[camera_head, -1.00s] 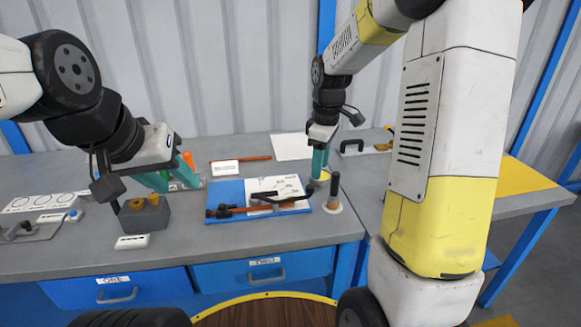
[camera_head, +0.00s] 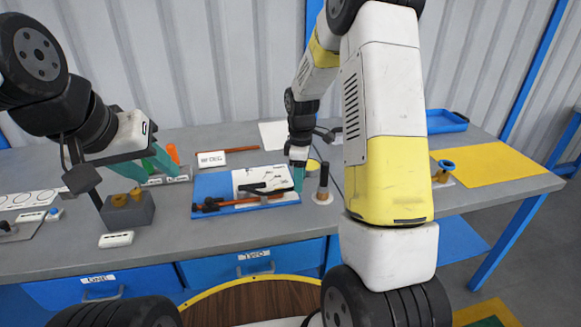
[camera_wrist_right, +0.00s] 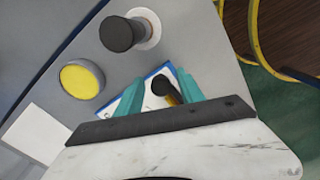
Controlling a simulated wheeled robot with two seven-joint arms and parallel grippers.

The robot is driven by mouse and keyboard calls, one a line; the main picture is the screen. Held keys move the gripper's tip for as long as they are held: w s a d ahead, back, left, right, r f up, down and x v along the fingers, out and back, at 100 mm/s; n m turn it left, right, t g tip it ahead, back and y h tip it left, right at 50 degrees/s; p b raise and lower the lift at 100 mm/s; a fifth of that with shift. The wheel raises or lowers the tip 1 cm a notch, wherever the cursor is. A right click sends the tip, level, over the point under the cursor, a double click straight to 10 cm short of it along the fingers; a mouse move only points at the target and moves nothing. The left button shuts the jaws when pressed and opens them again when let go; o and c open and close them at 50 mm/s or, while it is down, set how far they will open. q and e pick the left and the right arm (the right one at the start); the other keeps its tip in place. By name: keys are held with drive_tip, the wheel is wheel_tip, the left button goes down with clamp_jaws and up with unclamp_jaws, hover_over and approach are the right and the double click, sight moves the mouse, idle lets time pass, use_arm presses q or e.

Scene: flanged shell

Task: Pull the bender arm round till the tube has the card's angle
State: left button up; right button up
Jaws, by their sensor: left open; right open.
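The bender stands on a blue board (camera_head: 213,184) in the head view. Its orange-brown tube (camera_head: 238,203) lies along the front, looking nearly straight. Its black bender arm (camera_head: 266,192) reaches right over a white sheet (camera_head: 250,176). A white card (camera_head: 211,159) with lettering that seems to end in "DEG" stands behind the board. My right gripper (camera_head: 297,176) is open over the board's right end. In the right wrist view, a black handle end (camera_wrist_right: 166,88) shows between its fingers; contact is not clear. My left gripper (camera_head: 158,166) is open and empty, left of the board.
A dark upright post (camera_head: 323,178) on a round white base stands close right of my right gripper, with a yellow disc (camera_wrist_right: 81,80) nearby. A grey block (camera_head: 128,211) with yellow-brown pieces is below my left gripper. A yellow mat (camera_head: 500,170) lies far right.

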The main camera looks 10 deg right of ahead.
clamp_jaws()
idle(1.4)
